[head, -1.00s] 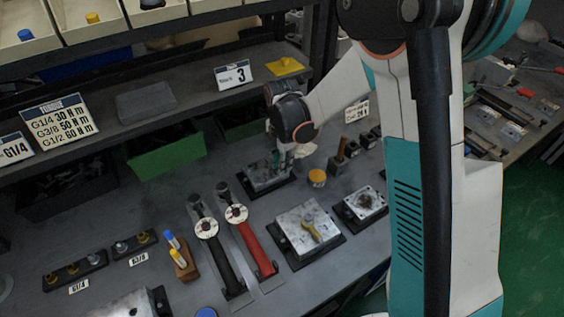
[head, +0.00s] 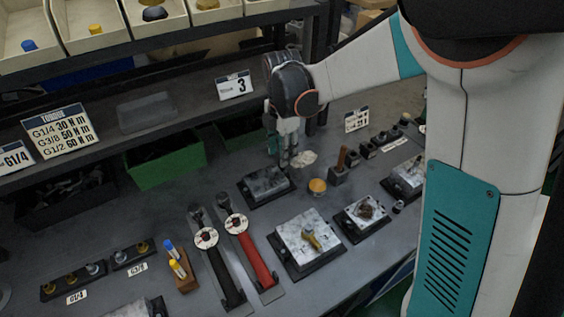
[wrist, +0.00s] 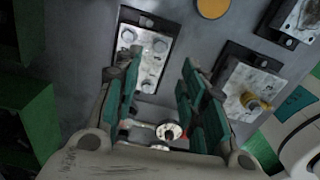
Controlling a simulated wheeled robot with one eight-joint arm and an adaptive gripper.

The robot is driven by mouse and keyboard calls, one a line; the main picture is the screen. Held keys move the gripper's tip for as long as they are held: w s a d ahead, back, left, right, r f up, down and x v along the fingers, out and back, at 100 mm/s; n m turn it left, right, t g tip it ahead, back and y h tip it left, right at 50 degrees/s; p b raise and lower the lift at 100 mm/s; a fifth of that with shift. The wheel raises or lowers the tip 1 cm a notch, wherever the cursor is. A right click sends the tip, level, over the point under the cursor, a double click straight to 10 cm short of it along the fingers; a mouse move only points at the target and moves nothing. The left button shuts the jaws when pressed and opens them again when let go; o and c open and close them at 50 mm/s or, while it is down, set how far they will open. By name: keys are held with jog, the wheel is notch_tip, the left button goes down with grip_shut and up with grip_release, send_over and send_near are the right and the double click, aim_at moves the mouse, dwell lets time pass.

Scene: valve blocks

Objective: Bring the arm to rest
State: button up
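My gripper (head: 286,158) is above the bench, close to the back-right corner of a grey metal valve block (head: 263,184) on a black base. In the wrist view my gripper (wrist: 158,82) has its two green-padded fingers wide apart with nothing held between them. That block (wrist: 146,52) appears beyond the fingers with several round bolt heads on it. My arm reaches in from the right, and its white and teal links hide the right part of the head view.
A second block (head: 292,252) carries a yellow-handled valve, with a third block (head: 356,222) to its right. Red (head: 255,256) and black (head: 222,269) torque wrenches lie in front. A shelf (head: 180,97) with signs overhangs the bench's back; a green bin (head: 165,163) sits beneath.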

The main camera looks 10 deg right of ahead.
jog(key=s+d+r+m+t, duration=0.3)
jog(key=s+d+r+m, duration=0.4)
jog(key=s+r+m, duration=0.45)
jog(key=s+d+m+t, duration=0.4)
jog(key=s+d+m, duration=0.1)
jog(key=s+m, duration=0.5)
jog(key=shift+s+r+m, duration=0.25)
jog(key=shift+s+m, duration=0.1)
jog(key=shift+m, duration=0.6)
